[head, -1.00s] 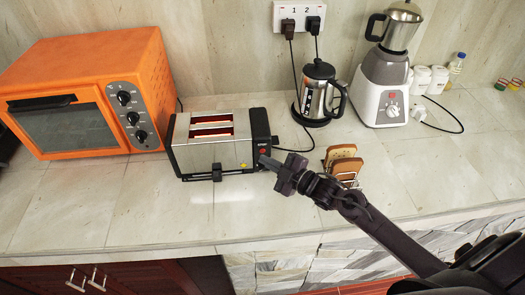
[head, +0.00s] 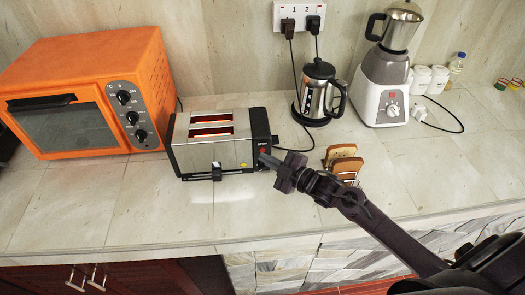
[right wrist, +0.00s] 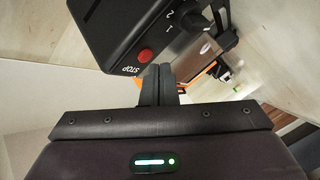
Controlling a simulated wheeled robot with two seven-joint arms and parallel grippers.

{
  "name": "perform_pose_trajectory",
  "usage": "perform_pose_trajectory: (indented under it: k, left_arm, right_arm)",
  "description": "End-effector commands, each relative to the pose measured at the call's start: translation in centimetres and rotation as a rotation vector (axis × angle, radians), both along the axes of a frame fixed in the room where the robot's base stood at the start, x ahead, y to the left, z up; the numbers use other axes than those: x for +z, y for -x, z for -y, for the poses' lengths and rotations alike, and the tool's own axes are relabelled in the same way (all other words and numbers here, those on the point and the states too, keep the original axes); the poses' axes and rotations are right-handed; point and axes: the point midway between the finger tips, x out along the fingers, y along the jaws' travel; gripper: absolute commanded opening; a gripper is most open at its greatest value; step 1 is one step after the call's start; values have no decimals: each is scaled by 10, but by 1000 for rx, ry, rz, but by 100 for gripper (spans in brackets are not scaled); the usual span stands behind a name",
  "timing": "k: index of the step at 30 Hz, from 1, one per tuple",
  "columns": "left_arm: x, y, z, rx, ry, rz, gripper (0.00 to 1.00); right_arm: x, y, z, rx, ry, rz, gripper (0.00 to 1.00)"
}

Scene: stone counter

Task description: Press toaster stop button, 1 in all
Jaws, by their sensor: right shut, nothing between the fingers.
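The silver and black toaster (head: 214,153) stands on the counter with two orange-lit slots on top. Its red stop button (head: 263,150) is on the black right end panel. In the right wrist view the stop button (right wrist: 145,55) shows round and red beside the word STOP, near a dial marked with numbers. My right gripper (head: 262,157) is shut and empty, its fingertips at the toaster's end panel close to the button. In the right wrist view the fingertips (right wrist: 157,70) appear just beside the button; I cannot tell whether they touch it. My left gripper is not in view.
An orange oven (head: 90,95) stands left of the toaster. A kettle (head: 318,92), a blender (head: 388,75) and a rack with bread slices (head: 343,160) stand to the right. The counter (head: 120,215) in front of the toaster is clear.

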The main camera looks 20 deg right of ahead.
Motion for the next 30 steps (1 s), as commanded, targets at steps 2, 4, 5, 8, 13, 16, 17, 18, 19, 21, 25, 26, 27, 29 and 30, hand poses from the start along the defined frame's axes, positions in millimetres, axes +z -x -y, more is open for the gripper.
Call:
perform_pose_trajectory:
  k: [2,4,5,8,13,16,17,18,19,21,25,26,27,29,30]
  left_arm:
    - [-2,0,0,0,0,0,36]
    - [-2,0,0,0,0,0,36]
    - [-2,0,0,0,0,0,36]
    - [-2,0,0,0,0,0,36]
    - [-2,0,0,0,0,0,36]
    - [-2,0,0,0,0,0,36]
    - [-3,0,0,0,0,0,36]
    - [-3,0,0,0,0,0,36]
    - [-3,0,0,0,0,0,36]
    - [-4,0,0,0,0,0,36]
    - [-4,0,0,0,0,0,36]
    - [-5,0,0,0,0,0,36]
    - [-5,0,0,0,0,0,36]
    - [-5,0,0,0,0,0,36]
    - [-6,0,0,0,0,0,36]
  right_arm:
    - [-1,-2,1,1,0,-1,0]
    - [-1,-3,1,0,1,-1,0]
    - [-1,-3,1,0,0,-2,0]
    - [-1,-3,1,0,0,-2,0]
    - [-1,-3,1,0,0,-2,0]
    - [-1,-4,1,0,1,-1,0]
    - [-1,-4,1,0,1,-1,0]
    - [-1,-4,1,0,1,-1,0]
    - [-1,-5,2,0,1,-1,0]
    - [-1,-6,2,0,1,-1,0]
    - [-1,-7,2,0,1,-1,0]
    - [-1,-8,2,0,0,-2,0]
    - [-1,-8,2,0,0,-2,0]
    - [-1,-9,3,0,0,-2,0]
    - [-1,-9,3,0,0,-2,0]
